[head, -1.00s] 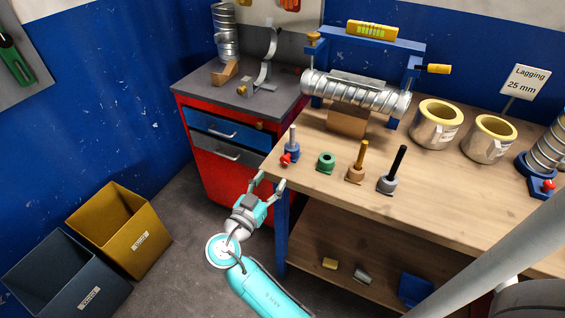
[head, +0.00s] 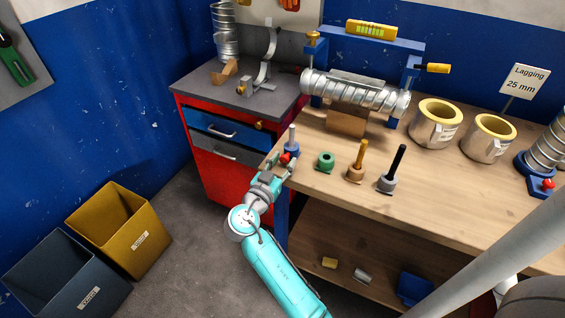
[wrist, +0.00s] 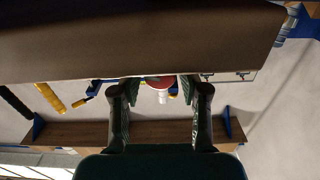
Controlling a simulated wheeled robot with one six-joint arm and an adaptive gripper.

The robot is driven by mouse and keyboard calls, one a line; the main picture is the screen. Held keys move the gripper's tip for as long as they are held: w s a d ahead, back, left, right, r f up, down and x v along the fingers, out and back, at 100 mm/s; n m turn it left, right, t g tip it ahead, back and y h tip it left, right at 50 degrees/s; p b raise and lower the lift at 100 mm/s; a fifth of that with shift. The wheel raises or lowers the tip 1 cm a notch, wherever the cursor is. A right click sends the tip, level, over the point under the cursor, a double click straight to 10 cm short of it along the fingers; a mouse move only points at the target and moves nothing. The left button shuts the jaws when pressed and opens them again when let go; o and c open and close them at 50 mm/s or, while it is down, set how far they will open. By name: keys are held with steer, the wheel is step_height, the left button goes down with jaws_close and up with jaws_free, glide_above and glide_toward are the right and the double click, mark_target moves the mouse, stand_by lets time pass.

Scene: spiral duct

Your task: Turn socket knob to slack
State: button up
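The red socket knob (head: 286,158) sits on the front side of a blue socket (head: 292,149) that holds an upright grey pin, at the bench's near left corner. My gripper (head: 282,162) is at the bench edge, right at the knob, with its fingers apart. In the wrist view the knob (wrist: 160,82) shows between the two open fingertips, with a gap on each side. A pale stub stands out below its red disc. I cannot tell the knob's turn setting. The socket is mostly hidden in the wrist view.
The spiral duct (head: 357,92) lies behind in a blue frame. A red cabinet (head: 222,172) stands to the left.

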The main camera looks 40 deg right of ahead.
jaws_close()
steer(key=shift+n, duration=2.3)
steer(key=shift+o, duration=2.4)
jaws_free()
steer(key=v, duration=1.2)
